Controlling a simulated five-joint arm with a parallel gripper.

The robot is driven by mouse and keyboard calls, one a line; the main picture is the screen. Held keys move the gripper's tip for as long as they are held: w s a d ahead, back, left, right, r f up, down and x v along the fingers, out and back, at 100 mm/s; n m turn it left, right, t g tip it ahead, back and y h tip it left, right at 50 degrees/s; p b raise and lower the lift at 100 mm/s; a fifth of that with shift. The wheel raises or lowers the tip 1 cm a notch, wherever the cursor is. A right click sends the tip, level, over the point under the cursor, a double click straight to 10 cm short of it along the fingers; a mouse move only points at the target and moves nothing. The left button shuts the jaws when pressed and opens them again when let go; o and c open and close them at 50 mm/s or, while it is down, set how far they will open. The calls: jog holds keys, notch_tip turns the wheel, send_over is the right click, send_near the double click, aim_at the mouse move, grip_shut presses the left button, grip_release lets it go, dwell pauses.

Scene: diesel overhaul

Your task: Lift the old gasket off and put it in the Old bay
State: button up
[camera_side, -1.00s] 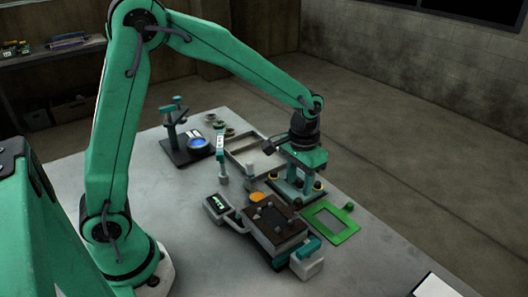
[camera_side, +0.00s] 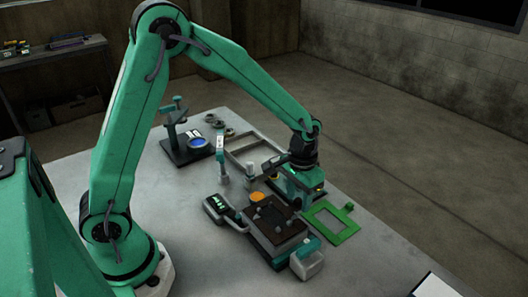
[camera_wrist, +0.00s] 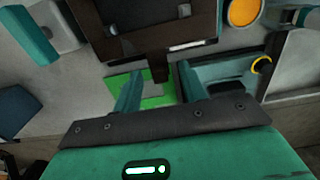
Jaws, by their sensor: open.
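The old gasket (camera_side: 272,222) looks like the dark brown plate on top of the block near the table's middle. In the wrist view its dark tab (camera_wrist: 159,68) sticks out toward the space between my fingertips. In the wrist view my gripper (camera_wrist: 157,80) is open, with a finger on each side of the tab. I cannot tell whether either finger touches it. No label reading Old is legible in either view.
A green frame (camera_side: 316,231) with a tab lies right of the block, and it also shows in the wrist view (camera_wrist: 113,81). An orange disc (camera_side: 258,197), a handheld meter (camera_side: 222,208) and a grey tray (camera_side: 238,143) are nearby. A stand (camera_side: 190,148) is farther back.

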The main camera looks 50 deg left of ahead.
jog(key=shift+c, duration=0.4)
grip_shut()
jog(key=shift+r, duration=0.1)
jog(key=shift+r, duration=0.8)
notch_tip(320, 180, up, 2)
jog(key=shift+r, duration=0.2)
jog(key=s+d+r, duration=0.7)
jog(key=d, duration=0.2)
jog(key=shift+s, duration=0.3)
jog(key=shift+a, duration=0.1)
